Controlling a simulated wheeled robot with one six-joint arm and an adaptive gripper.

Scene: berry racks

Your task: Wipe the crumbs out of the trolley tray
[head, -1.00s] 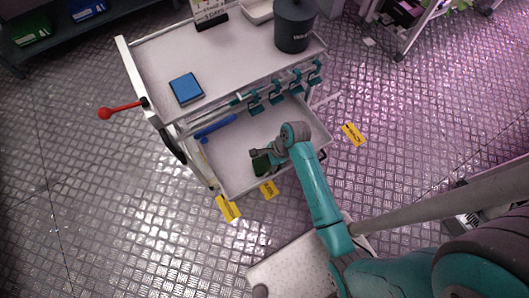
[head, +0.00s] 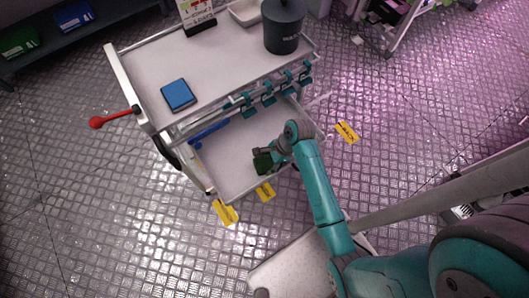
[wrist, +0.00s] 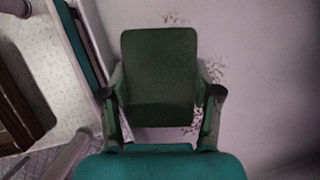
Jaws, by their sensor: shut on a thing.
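The trolley (head: 205,50) stands in the upper middle of the head view, with its lower tray (head: 226,172) under my arm. My gripper (head: 272,161) is down inside that tray near its front edge. In the wrist view my gripper (wrist: 162,100) is shut on a dark green sponge or pad (wrist: 158,62). Dark crumbs (wrist: 214,76) lie on the pale tray floor just right of the pad, with more crumbs (wrist: 176,18) beyond its far edge. I cannot tell whether the pad touches the floor. Part of the floor is hidden under it.
A blue tool (head: 210,132) lies along the lower tray's back left. The upper shelf holds a blue pad (head: 178,94), a dark bin (head: 284,28) and a sign (head: 197,18). Teal clips (head: 268,93) hang from the shelf edge. A red-knobbed lever (head: 97,122) sticks out left.

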